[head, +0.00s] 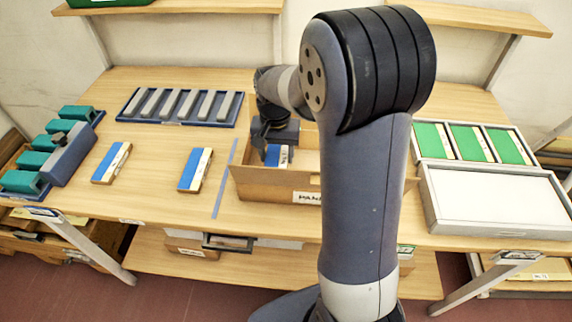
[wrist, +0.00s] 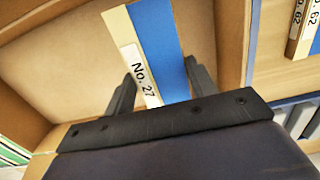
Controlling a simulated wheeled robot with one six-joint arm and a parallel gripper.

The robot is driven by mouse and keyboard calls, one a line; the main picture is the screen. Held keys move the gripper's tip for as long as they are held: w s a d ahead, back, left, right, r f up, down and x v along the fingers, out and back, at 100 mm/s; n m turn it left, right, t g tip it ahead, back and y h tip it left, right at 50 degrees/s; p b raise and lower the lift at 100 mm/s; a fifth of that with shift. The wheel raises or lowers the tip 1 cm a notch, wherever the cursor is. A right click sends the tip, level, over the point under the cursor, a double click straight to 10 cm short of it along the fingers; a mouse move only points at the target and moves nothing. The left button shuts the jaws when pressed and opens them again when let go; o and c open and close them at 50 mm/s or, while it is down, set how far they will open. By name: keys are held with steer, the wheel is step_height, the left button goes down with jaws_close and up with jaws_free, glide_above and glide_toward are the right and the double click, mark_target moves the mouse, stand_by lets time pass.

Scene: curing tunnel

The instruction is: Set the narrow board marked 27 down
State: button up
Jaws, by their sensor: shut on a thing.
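The narrow board marked No. 27 (wrist: 152,48) has a blue face and a cream strip carrying its label. My gripper (wrist: 160,85) is shut on it, one finger at each side, in the wrist view. In the head view the board (head: 273,156) shows just under my gripper (head: 276,150), within the walls of an open wooden box (head: 272,187). The box floor (wrist: 75,70) shows around the board in the wrist view. I cannot tell whether the board's lower end touches the floor.
Two blue-and-cream boards (head: 195,170) (head: 111,163) lie left of a blue line (head: 226,175). A rack of grey bars (head: 181,117) stands behind them. Teal blocks sit in a blue holder (head: 70,153) at far left. Green boards fill a tray (head: 431,140) at right, behind a white-topped tray (head: 492,198).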

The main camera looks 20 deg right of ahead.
mark_target(277, 157)
steer(key=shift+f, duration=2.15)
steer(key=shift+f, duration=0.1)
steer(key=shift+f, duration=0.15)
steer(key=o, duration=1.1)
step_height(277, 157, up, 12)
steer(key=shift+r, duration=0.25)
